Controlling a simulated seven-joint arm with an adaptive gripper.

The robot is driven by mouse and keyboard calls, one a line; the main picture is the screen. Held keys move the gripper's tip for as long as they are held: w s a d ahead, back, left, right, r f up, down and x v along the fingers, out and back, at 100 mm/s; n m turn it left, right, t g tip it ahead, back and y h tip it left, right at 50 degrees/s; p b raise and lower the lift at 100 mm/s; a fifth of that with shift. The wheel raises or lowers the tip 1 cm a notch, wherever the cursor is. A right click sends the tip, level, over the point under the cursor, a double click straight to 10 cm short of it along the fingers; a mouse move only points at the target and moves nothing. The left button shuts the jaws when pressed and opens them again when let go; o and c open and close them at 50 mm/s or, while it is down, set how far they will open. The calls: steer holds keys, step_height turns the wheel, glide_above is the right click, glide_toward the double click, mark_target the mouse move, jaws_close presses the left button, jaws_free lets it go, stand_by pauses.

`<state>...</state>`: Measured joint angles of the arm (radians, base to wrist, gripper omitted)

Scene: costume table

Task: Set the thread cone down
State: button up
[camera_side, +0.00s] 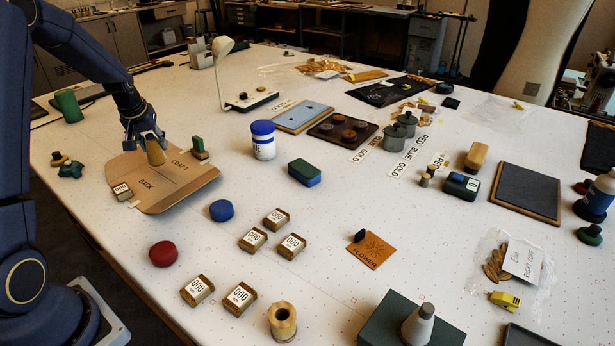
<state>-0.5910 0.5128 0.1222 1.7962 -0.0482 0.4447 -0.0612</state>
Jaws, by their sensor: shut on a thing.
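The thread cone (156,153) is tan-brown and upright in the side view, at the left. My gripper (149,140) is above it with its fingers shut on the cone's upper part. The cone is over the brown card pattern piece (172,190) marked COAT 3 and BACK. I cannot tell whether its base touches the card or hangs just above it. The far fingers and part of the cone's top are hidden by the gripper.
A green block on a wooden base (199,147) stands close to the right of the cone. A white jar with a blue lid (263,140) stands further right. The card's middle is bare.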

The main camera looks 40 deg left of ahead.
mark_target(157, 153)
steer(key=shift+w+a+f, duration=0.1)
steer(key=shift+f, duration=1.6)
steer(key=shift+f, duration=0.15)
steer(key=o, duration=1.2)
steer(key=shift+c, duration=0.2)
